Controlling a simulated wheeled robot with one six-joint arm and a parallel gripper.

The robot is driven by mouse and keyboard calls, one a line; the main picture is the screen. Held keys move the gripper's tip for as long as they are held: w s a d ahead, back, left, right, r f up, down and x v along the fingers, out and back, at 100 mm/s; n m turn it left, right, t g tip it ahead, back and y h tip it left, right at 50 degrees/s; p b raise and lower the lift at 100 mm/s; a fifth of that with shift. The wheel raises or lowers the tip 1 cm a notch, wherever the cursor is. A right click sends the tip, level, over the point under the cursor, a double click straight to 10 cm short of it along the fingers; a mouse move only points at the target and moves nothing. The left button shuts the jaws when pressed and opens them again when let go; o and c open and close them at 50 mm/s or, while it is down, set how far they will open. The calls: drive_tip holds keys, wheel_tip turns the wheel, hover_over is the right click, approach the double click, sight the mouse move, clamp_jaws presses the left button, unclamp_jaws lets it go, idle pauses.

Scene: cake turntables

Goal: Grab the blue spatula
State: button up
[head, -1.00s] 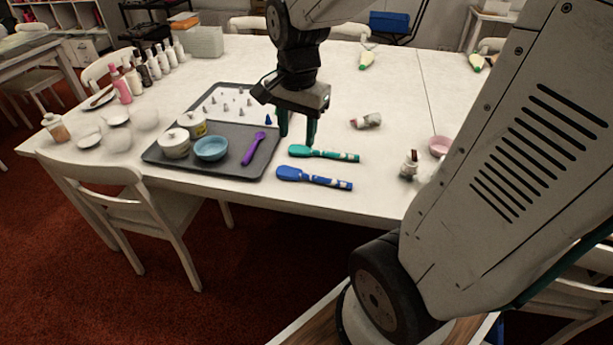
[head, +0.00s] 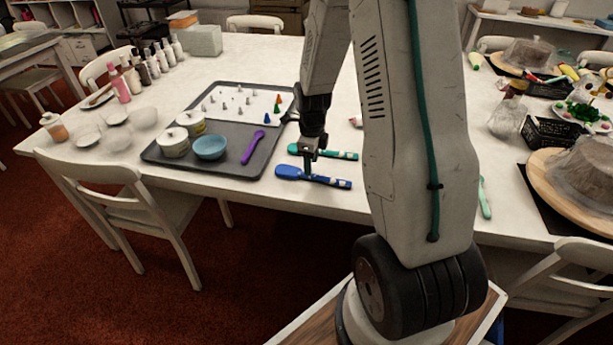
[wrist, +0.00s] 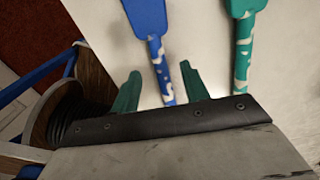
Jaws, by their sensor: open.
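The blue spatula (head: 312,178) lies flat on the white table near its front edge, with its broad head to the left and a white-patterned handle to the right. My gripper (head: 308,168) is low over its handle. In the wrist view my gripper (wrist: 160,88) is open, with one green finger on each side of the blue spatula's handle (wrist: 158,65). Whether the fingers touch the handle cannot be told. A teal spatula (head: 330,153) lies just behind the blue one; in the wrist view it is to the right (wrist: 242,45), outside the fingers.
A grey tray (head: 222,172) to the left holds a purple spoon (head: 253,148), a blue bowl (head: 210,147) and jars. A chair (head: 125,205) stands at the table's front left. Covered cake stands (head: 585,170) are at the right.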

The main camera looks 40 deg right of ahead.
sight(313, 174)
drive_tip(key=f, duration=0.4)
drive_tip(key=shift+s+d+f, duration=0.1)
drive_tip(key=shift+s+f, duration=0.05)
drive_tip(key=shift+s, duration=0.15)
clamp_jaws()
